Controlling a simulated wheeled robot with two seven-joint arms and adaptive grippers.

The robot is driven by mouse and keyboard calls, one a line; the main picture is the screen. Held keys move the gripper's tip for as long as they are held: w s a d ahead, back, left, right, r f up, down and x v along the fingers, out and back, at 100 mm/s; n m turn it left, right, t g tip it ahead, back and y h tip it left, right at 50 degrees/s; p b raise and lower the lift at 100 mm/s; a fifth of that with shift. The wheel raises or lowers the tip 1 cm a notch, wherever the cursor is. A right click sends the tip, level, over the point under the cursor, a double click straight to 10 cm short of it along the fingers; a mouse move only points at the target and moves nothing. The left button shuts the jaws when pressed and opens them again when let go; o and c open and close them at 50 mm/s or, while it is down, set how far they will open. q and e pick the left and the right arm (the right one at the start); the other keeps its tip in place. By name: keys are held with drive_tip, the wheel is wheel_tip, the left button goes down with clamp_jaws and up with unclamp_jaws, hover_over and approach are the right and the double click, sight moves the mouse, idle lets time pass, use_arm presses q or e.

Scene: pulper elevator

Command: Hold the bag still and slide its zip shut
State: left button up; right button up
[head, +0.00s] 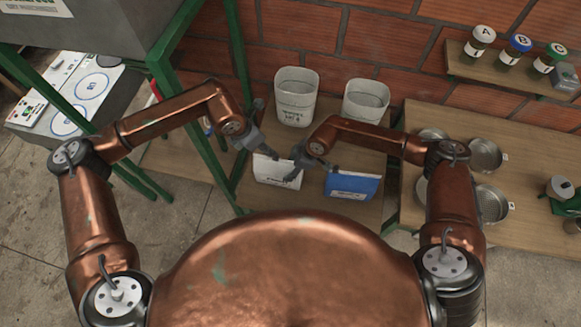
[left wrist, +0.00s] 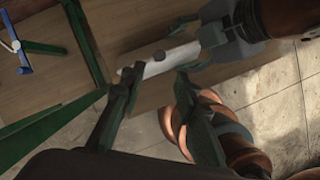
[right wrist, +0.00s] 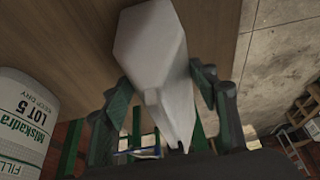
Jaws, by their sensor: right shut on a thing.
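A white bag (head: 275,172) stands on the low wooden bench, with a blue, white-labelled bag (head: 352,185) to its right. My left gripper (head: 268,152) is above the bag's left part. Its fingers (left wrist: 157,77) are spread and empty, near the slider. The bag's lower body is hidden in the left wrist view.
Two white bins (head: 296,100) (head: 366,100) stand behind the bags against the brick wall. Green frame legs (head: 205,130) rise on the left. A wooden table (head: 520,160) with metal pans (head: 485,155) is on the right. A shelf (head: 500,70) holds lettered jars.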

use_arm(q)
drive_tip(key=shift+o, duration=0.4)
use_arm(e)
drive_tip(key=c, duration=0.8)
drive_tip(key=shift+c, duration=0.2)
use_arm(q)
drive_tip(key=t+h, duration=0.5)
drive_tip(key=h, duration=0.3)
approach(275, 155)
drive_tip(key=shift+m, duration=0.3)
drive_tip(key=x, duration=1)
drive_tip(key=shift+w+d, duration=0.1)
drive_tip(key=shift+w, duration=0.05)
drive_tip(key=shift+c, duration=0.4)
